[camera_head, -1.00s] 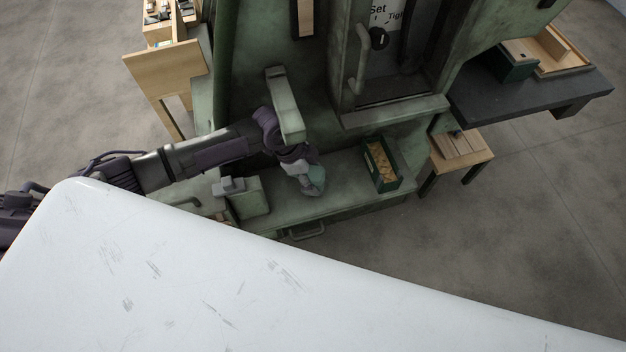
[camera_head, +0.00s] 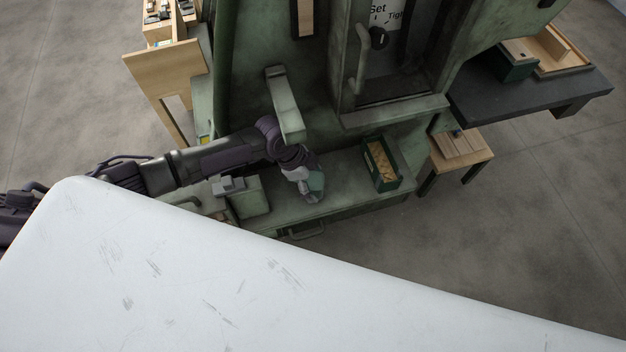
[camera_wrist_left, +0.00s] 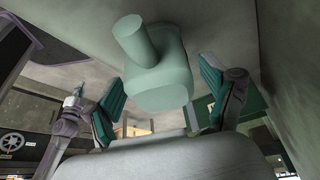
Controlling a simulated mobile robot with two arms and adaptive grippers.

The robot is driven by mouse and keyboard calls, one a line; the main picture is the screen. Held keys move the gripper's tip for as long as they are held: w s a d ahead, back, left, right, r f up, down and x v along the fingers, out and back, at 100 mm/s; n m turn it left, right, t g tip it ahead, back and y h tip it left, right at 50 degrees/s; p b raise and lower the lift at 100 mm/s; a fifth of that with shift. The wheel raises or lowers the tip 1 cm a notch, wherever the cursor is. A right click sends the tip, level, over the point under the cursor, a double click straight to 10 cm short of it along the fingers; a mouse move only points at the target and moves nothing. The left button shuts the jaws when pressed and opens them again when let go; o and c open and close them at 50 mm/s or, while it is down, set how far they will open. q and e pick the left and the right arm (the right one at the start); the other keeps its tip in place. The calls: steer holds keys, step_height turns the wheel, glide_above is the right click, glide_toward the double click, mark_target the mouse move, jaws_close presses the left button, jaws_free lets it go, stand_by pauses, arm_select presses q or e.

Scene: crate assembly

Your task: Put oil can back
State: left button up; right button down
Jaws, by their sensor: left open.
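The oil can appears in the left wrist view as a pale green rounded body with a round neck (camera_wrist_left: 158,80). My left gripper (camera_wrist_left: 163,82) is open, with one teal-padded finger on each side of the can and visible gaps between pads and can. In the head view my left gripper (camera_head: 304,184) is low over the green machine's bench (camera_head: 335,202), at its middle. A small teal patch shows at its tip; I cannot tell there whether it is can or finger pad. What the can rests on is hidden. My right gripper is not in view.
A dark green box (camera_head: 381,163) with tan contents stands on the bench right of my gripper. A green machine arm (camera_head: 285,105) overhangs just behind my wrist. A grey-green block (camera_head: 250,196) stands to the left. A wooden stool (camera_head: 460,150) is at the right.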

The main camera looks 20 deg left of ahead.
arm_select(q)
steer(key=v, duration=1.2)
steer(key=shift+r, duration=0.1)
